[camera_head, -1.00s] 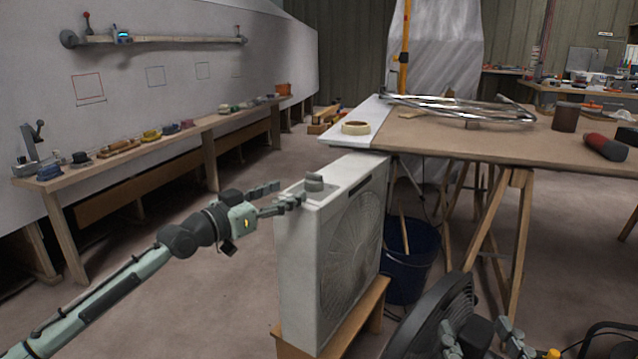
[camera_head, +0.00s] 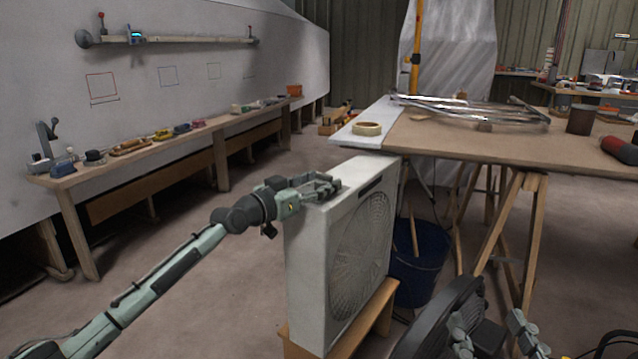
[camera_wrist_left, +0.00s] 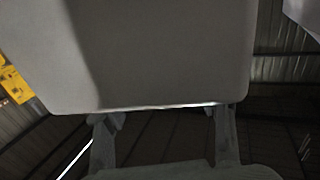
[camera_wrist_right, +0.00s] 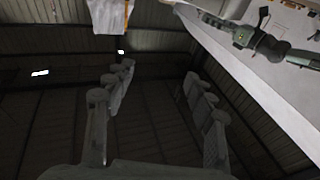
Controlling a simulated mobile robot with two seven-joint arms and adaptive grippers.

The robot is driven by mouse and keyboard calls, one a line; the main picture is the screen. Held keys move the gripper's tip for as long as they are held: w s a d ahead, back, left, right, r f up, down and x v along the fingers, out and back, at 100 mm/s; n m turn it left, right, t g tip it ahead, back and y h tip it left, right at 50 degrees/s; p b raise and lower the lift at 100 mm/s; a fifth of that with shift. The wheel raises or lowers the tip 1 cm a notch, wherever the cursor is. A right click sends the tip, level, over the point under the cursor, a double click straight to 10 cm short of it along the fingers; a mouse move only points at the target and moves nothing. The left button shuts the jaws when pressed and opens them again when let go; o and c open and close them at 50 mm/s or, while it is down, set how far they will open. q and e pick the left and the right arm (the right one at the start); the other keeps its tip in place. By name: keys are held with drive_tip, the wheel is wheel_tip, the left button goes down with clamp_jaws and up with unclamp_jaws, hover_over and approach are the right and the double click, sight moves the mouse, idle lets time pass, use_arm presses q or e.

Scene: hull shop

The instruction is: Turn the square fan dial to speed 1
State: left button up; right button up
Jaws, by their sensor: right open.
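The white square box fan (camera_head: 308,262) stands upright on a low wooden stand. Its dial, on the fan's top near the left end, is hidden behind my left fingers, so its setting cannot be read. My left gripper (camera_head: 328,188) is over that end of the top, fingers pointing right along it. The left wrist view shows a pale fan face (camera_wrist_left: 150,55) filling the upper middle. My left fingers (camera_wrist_left: 165,125) stand wide apart, their tips hidden behind its edge. I cannot tell whether they touch the dial. My right gripper (camera_wrist_right: 158,75) is open and empty, low at the front right.
A dark round fan (camera_head: 440,320) stands close to my right gripper. A blue bucket (camera_head: 420,255) sits behind the box fan. Open floor lies left of the fan.

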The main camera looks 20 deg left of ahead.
use_arm(q)
drive_tip(key=c, duration=1.1)
